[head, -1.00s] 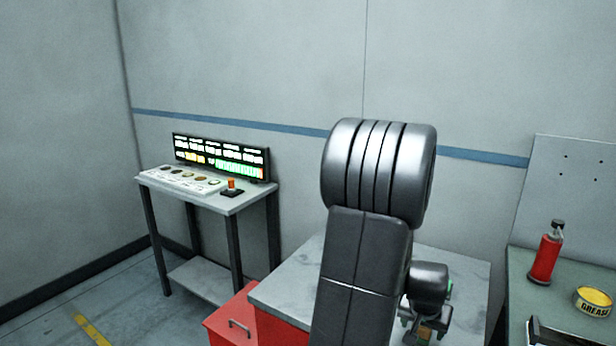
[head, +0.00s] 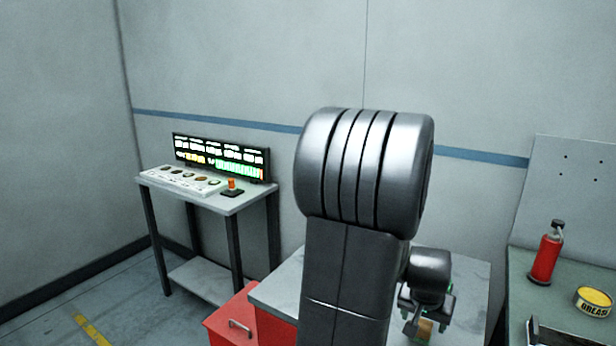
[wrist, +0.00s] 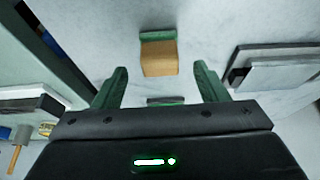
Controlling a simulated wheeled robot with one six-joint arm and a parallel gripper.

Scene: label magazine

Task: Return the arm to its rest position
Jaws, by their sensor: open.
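My gripper (wrist: 161,66) shows in the wrist view with its two green fingers spread wide and nothing between them that I can see as held. A tan block with a green part behind it (wrist: 159,58) lies beyond the fingertips, apart from them, over the grey marbled top (wrist: 250,28). In the head view my arm's large dark links fill the middle and hide much of that bench top (head: 470,275). The wrist end hangs low at the right of the arm, and a tan patch (head: 425,329) shows below it.
A console table (head: 235,200) with a lit display (head: 220,157) and a button panel (head: 180,180) stands left. A red cabinet (head: 225,325) is beside the bench. At right, a green-topped table (head: 575,275) holds a red bottle (head: 546,255) and a grease tin (head: 592,301).

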